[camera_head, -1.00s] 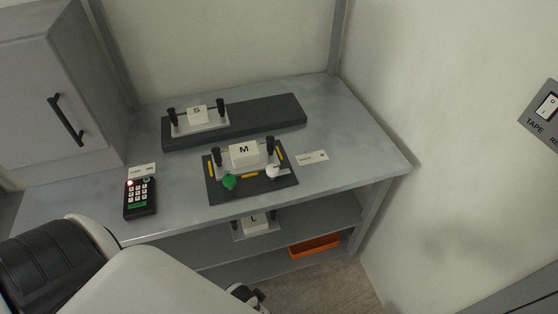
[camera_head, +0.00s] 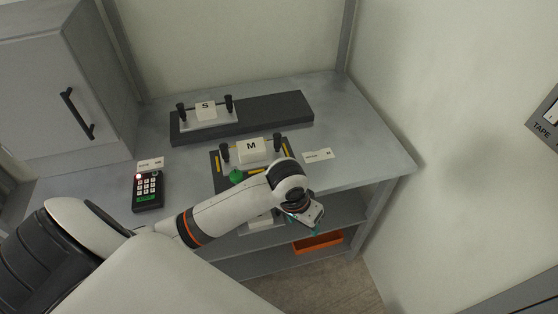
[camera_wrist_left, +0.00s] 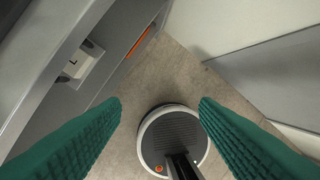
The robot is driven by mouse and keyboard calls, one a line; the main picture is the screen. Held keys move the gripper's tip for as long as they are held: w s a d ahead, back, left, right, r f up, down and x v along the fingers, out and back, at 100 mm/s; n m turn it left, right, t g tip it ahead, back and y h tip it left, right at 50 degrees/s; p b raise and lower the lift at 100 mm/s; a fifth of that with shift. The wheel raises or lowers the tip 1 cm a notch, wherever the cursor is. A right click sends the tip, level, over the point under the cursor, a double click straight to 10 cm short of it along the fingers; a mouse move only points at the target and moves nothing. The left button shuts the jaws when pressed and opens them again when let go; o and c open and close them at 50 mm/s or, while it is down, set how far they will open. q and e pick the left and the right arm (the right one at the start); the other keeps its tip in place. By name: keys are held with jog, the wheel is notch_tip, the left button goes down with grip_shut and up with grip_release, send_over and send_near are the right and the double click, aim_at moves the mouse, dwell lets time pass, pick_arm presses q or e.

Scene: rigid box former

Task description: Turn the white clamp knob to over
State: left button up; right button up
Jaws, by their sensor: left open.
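The white clamp knob is hidden in the head view behind the wrist of my left arm. The dark fixture plate (camera_head: 222,184) with yellow strips lies on the grey bench, and the block marked M (camera_head: 252,150) stands on it between two black handles. A green knob (camera_head: 236,177) shows on the plate's left front. My left gripper (camera_head: 314,226), with teal fingers, is past the bench's front edge, pointing down. In the left wrist view the left gripper (camera_wrist_left: 160,102) is open and empty above the floor. My right gripper is not in view.
A dark rail (camera_head: 270,112) with the S block (camera_head: 206,111) lies behind the fixture. A keypad (camera_head: 148,191) with a red light is left. A grey cabinet (camera_head: 60,85) stands at back left. An orange bin (camera_head: 318,242) is on the lower shelf. The bench's right end (camera_head: 370,150) is clear.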

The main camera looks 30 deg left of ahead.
pick_arm(q)
jog(key=w+a+r+n+g+y, duration=0.2)
jog(key=w+a+r+n, duration=0.6)
jog(key=w+a+r, duration=0.6)
jog(key=f, duration=0.4)
jog(key=s+f+p, duration=0.1)
jog(key=f, duration=0.3)
jog(key=s+a+f+p, duration=0.1)
jog(key=f, duration=0.4)
jog(key=c, duration=1)
jog(key=shift+o, duration=0.2)
